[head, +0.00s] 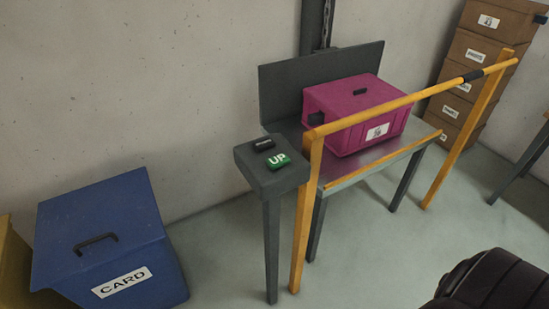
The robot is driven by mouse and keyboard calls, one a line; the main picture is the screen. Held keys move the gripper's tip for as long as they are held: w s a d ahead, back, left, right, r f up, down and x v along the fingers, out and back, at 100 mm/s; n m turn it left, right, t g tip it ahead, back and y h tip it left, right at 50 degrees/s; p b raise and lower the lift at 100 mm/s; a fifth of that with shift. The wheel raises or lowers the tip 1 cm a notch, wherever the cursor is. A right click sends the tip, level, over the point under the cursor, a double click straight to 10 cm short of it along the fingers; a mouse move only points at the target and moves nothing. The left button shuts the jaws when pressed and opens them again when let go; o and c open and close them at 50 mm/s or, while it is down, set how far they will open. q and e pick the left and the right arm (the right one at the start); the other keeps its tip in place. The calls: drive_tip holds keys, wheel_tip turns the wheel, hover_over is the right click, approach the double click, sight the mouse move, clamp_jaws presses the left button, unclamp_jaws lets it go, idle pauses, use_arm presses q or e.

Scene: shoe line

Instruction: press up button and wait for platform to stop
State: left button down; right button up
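The green button marked UP (279,161) sits on top of a dark grey control post (271,179). A smaller black button (263,144) is behind it on the same post. The platform (349,174) is a flat metal top with a yellow front edge, standing above the floor on dark legs. A closed magenta box (357,112) with a white label rests on it. Neither of my grippers is in view. Whether the platform is moving cannot be told from this one frame.
A yellow rail (404,102) on two posts stands in front of the platform. A blue bin marked CARD (105,240) is at the left, beside a partly seen yellow one (14,265). Stacked brown boxes (480,67) stand at back right.

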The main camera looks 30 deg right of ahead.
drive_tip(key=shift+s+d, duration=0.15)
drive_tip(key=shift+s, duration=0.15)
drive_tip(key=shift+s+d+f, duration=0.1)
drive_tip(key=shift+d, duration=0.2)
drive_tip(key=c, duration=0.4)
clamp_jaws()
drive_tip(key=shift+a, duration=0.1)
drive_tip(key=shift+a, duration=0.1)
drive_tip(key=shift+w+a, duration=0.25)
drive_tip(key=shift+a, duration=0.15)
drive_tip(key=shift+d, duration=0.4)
